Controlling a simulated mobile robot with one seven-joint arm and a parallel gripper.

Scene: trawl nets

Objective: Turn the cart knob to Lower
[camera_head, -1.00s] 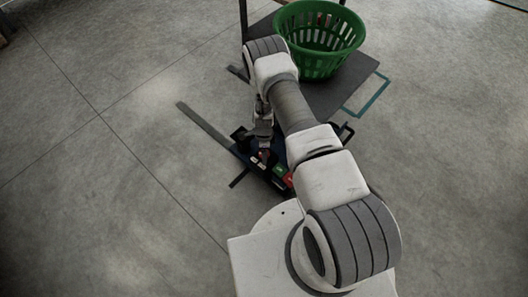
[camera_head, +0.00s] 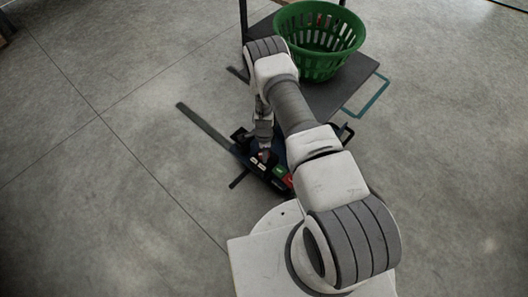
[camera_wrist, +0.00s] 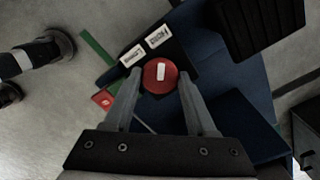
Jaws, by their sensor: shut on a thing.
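The round red cart knob (camera_wrist: 151,82) has a white mark standing upright in the wrist view. It sits on a dark panel (camera_wrist: 180,57) with two white labels, one at upper left (camera_wrist: 132,55) and one almost straight above the knob (camera_wrist: 158,37). Their lettering is too small to read. The mark points roughly toward the upper one. My gripper (camera_wrist: 162,88) is shut on the knob, a fingertip on either side. In the head view my gripper (camera_head: 264,152) reaches down to the cart's control panel (camera_head: 270,180), and my arm hides part of the cart.
A green basket (camera_head: 322,68) stands on the cart's dark platform (camera_head: 345,93) at the back. A red square (camera_wrist: 102,99) lies beside the panel. Open concrete floor (camera_head: 90,190) lies left of the cart.

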